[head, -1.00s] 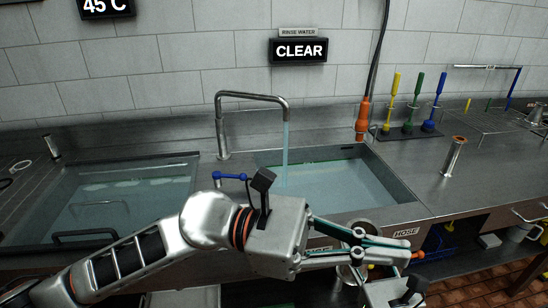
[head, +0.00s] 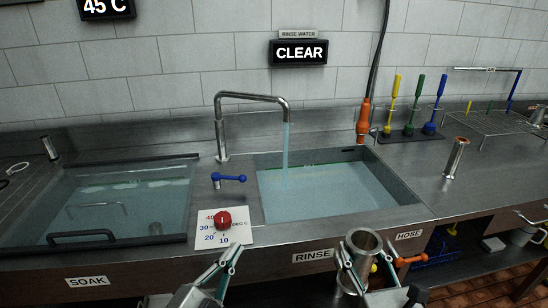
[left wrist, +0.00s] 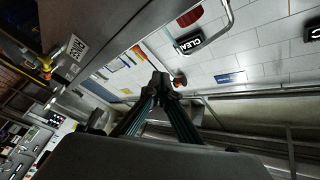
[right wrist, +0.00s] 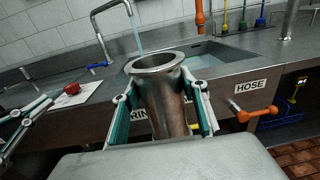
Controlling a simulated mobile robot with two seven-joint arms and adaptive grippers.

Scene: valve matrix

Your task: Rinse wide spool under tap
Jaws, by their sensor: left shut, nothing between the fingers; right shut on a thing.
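The wide spool (head: 362,246), a brownish metal tube with a flanged rim, is upright in front of the rinse basin's front edge. My right gripper (head: 360,268) is shut around its sides; the right wrist view shows the spool (right wrist: 162,90) between the fingers. The tap (head: 252,97) runs a water stream (head: 285,145) into the rinse basin (head: 335,187), behind and left of the spool. The blue tap lever (head: 229,178) is left of the basin. My left gripper (head: 232,256) is shut and empty at the counter front; its tips meet in the left wrist view (left wrist: 160,80).
A red temperature dial (head: 222,221) sits between the basins. The soak basin (head: 110,205) has a glassy lid with a dark handle. An orange hose handle (head: 411,260) is right of the spool. A metal tube (head: 455,157) and brushes (head: 410,105) stand at right.

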